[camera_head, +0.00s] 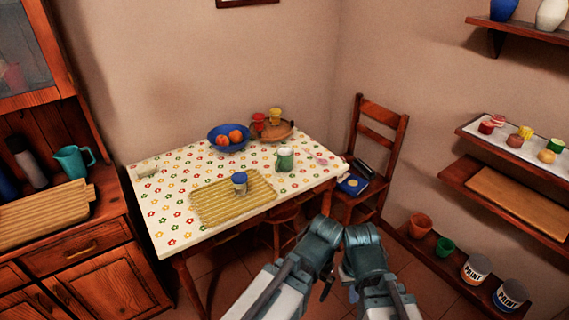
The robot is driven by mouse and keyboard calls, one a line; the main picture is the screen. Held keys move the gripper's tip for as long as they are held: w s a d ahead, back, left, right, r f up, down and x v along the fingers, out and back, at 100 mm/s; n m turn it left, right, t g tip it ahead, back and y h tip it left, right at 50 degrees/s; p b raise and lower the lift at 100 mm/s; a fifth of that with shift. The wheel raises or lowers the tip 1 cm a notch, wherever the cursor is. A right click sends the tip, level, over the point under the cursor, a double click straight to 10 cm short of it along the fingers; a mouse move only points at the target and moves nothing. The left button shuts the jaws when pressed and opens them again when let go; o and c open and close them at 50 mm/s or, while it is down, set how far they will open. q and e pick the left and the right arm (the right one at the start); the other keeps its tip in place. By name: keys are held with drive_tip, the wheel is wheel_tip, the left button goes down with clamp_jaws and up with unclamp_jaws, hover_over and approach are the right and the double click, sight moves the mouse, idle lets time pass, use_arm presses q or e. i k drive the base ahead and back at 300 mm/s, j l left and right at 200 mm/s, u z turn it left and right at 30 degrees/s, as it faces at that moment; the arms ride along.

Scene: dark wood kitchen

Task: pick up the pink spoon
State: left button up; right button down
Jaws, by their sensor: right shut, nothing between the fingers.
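The pink spoon (321,161) lies flat near the right end of the table (163,239), which has a flowered white top. It is to the right of a green mug (284,160), apart from it. Both my arms come in from the bottom and bend at the lower middle, in front of the table's right end. My right gripper (348,280) is low between the arms, shut and empty, well short of the spoon. Of my left gripper, only a small dark part shows beside it; its jaws cannot be made out.
A blue bowl of orange fruit (224,147), a wooden platter with red and yellow cups (283,135) and a yellow mat (212,209) with a blue-topped cup (239,183) are on the table. A chair (377,125) holding a blue book (352,184) stands at its right.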

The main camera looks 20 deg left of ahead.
sight(324, 161)
drive_tip(key=i+l+u, duration=0.15)
drive_tip(key=i, duration=0.45)
drive_tip(key=i+l+u, duration=0.1)
drive_tip(key=i+l, duration=0.15)
drive_tip(key=i, duration=0.3)
drive_tip(key=i+l+u, duration=0.15)
drive_tip(key=i+l, duration=0.15)
drive_tip(key=i, duration=0.25)
drive_tip(key=i+l+u, duration=0.1)
drive_tip(key=i+l, duration=0.25)
drive_tip(key=i, duration=0.2)
